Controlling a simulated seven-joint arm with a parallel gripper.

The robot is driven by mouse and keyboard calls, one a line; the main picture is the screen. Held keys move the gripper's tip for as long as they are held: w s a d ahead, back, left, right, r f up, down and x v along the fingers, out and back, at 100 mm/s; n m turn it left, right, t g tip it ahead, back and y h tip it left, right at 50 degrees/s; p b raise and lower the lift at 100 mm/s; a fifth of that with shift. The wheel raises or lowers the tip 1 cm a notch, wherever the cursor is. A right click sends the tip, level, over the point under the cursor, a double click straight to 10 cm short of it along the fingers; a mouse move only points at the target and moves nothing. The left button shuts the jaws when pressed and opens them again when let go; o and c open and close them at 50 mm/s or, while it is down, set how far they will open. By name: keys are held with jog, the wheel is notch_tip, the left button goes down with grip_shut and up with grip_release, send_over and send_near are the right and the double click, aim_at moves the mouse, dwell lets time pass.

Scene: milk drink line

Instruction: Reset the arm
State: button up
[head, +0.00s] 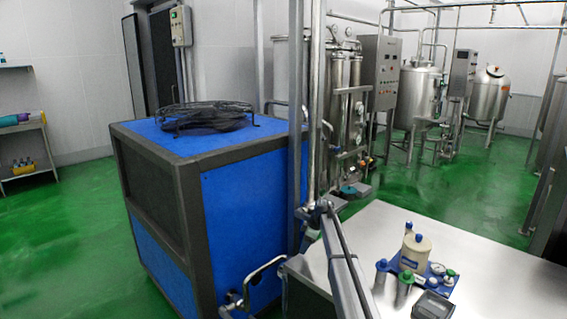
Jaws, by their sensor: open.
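My gripper is not in view in the head view, and I cannot make out my arm with certainty. A steel table (480,262) stands at the lower right. On it is a blue stand (436,271) with a cream-coloured canister (416,250) upright on it. Small grey cylinders with blue and green tops stand at the front of this group. A dark grey box with a small window (433,305) lies at the table's near edge.
Steel tanks (418,95) stand behind. Green floor (70,235) is open at left.

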jog(key=s+a+f+m, duration=0.2)
jog(key=s+a+f, duration=0.25)
jog(key=a, duration=0.25)
jog(key=s+a+f+m, duration=0.2)
jog(key=s+a+f, duration=0.1)
jog(key=s+a, duration=0.25)
jog(key=s+d+f+m+g+h, duration=0.15)
jog(key=s+d+f, duration=0.25)
jog(key=s+f, duration=0.5)
jog(key=s+d+f+m+g, duration=0.15)
jog(key=s+d+f, duration=0.25)
jog(key=s+f, duration=0.55)
jog(key=s+d+f+m+h, duration=0.1)
jog(key=s+d+f+m, duration=0.3)
jog(key=s, duration=0.9)
jog(key=s+d+f+m+g, duration=0.1)
jog(key=s+d, duration=0.1)
jog(key=s, duration=1)
jog(key=s+d+f+m+g+h, duration=0.1)
jog(key=s+d+f+m+g, duration=0.1)
jog(key=s, duration=1.1)
jog(key=s+d+f+m+g, duration=0.1)
jog(key=s+d, duration=0.3)
jog(key=s, duration=0.8)
jog(key=shift+s+d+f+g, duration=0.15)
jog(key=shift+f+g, duration=0.15)
jog(key=shift+g, duration=0.2)
jog(key=shift+h, duration=0.25)
